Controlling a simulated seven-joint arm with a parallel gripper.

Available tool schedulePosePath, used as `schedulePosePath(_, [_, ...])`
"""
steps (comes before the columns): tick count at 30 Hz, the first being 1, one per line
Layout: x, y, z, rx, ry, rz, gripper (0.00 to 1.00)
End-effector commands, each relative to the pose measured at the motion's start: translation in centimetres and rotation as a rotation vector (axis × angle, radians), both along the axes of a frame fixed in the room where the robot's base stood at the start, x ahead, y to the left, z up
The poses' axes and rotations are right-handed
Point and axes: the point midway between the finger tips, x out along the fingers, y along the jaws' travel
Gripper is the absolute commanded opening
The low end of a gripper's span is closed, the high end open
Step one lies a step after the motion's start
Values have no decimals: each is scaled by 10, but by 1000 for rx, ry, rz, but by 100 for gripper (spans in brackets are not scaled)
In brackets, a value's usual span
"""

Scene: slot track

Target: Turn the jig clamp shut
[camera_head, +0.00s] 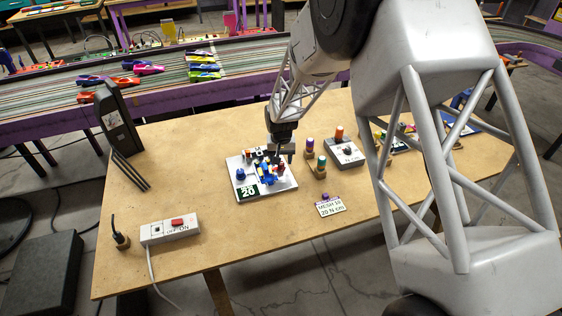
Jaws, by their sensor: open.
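The jig is a light plate (285,187) with a dark label reading 20, near the middle of the wooden table. Blue, red and black parts (267,174) crowd its top; which of them is the clamp is too small to tell. A blue knob-like piece (240,174) is at its left side. My gripper (275,154) points down at the jig's back edge, just over or beside the parts. It is open; whether it touches anything cannot be told. The arm hides part of the area behind the jig.
A power strip (170,229) with a red switch lies front left, a dark upright box (117,120) back left. Right of the jig are small coloured cylinders (320,167), a grey box with a dial (344,152) and a label card (330,206). The front middle is clear.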

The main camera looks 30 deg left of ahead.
Motion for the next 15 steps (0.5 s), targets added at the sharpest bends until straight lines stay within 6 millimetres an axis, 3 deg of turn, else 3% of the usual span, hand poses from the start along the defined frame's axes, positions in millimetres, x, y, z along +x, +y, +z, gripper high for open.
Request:
schedulePosePath(9, [0,0,41,0,-1,0,52])
schedulePosePath(15, [0,0,58,0,-1,0,52])
